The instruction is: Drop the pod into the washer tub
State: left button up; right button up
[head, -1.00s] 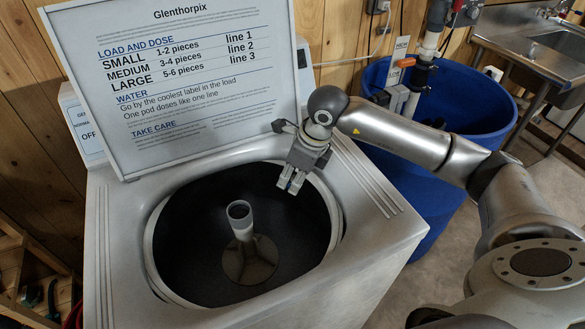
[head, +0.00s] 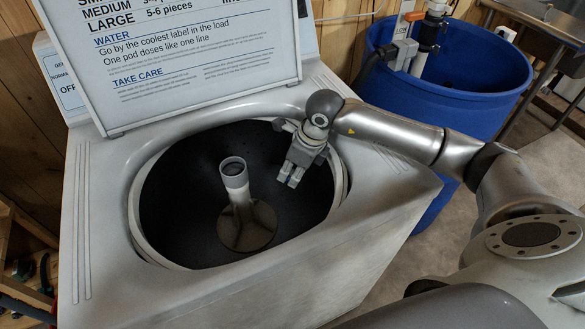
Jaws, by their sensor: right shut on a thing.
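The washer tub (head: 180,215) is a dark, round opening in the top of a white washer, with its lid up. A pale post (head: 236,185) stands in its middle. My right gripper (head: 289,180) hangs fingers down over the right part of the tub opening, to the right of the post and inside the rim in the picture. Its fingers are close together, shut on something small. I cannot make out the pod itself; the fingers hide it. My left gripper is not in view.
The raised lid (head: 190,60) carries a printed load and dose chart and stands behind the tub. A blue barrel (head: 460,110) with pipes stands at the right behind my right arm. A wooden shelf (head: 25,255) is at the lower left.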

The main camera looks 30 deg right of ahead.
jog(key=o, duration=0.9)
jog(key=shift+r, duration=0.1)
jog(key=v, duration=1.1)
jog(key=shift+s+r, duration=0.15)
jog(key=shift+r, duration=0.25)
